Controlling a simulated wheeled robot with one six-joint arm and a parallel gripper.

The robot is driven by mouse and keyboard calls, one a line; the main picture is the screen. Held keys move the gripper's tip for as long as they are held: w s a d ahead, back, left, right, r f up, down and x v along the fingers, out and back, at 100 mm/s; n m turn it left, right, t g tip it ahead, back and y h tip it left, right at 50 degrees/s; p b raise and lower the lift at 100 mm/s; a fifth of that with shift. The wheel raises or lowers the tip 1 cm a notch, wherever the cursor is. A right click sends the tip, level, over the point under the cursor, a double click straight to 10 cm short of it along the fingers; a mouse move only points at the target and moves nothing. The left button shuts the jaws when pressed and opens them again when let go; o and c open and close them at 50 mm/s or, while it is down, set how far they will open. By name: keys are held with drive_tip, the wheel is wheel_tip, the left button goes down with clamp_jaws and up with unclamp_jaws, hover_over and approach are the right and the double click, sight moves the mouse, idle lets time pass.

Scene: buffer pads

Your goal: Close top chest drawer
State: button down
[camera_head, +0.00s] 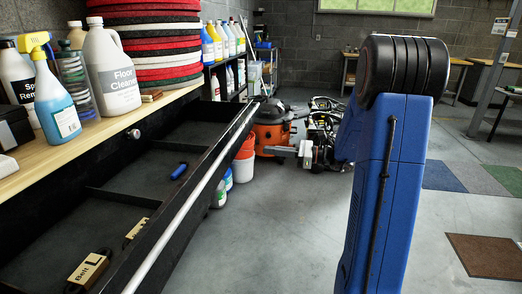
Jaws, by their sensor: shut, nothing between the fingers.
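The top chest drawer (150,199) is pulled well open on the left, below the wooden top. It is black inside, with dividers and a long silver bar (190,198) along its front edge. A small blue item (179,171) and tan blocks, one marked "Belt L" (88,269), lie in it. My gripper (276,151) is small in the view, at the end of my blue arm, pointing left. It looks shut and empty. It is to the right of the drawer's far front end, apart from it as far as I can tell.
The wooden chest top (60,160) holds bottles, a spray bottle (53,95) and a stack of red, black and white pads (158,45). An orange-black vacuum (271,125) and a red bucket (244,160) stand beyond the drawer. The grey floor (285,235) in front is clear.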

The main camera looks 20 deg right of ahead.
drive_tip(key=x, duration=1.2)
drive_tip(key=shift+w+a, duration=0.15)
drive_tip(key=shift+a, duration=0.15)
drive_tip(key=shift+a, duration=0.1)
drive_tip(key=x, duration=2.8)
drive_tip(key=shift+w+a, duration=0.6)
drive_tip(key=shift+a, duration=0.1)
drive_tip(key=shift+w+a+r, duration=0.1)
drive_tip(key=shift+w+a, duration=0.05)
drive_tip(key=shift+r, duration=0.1)
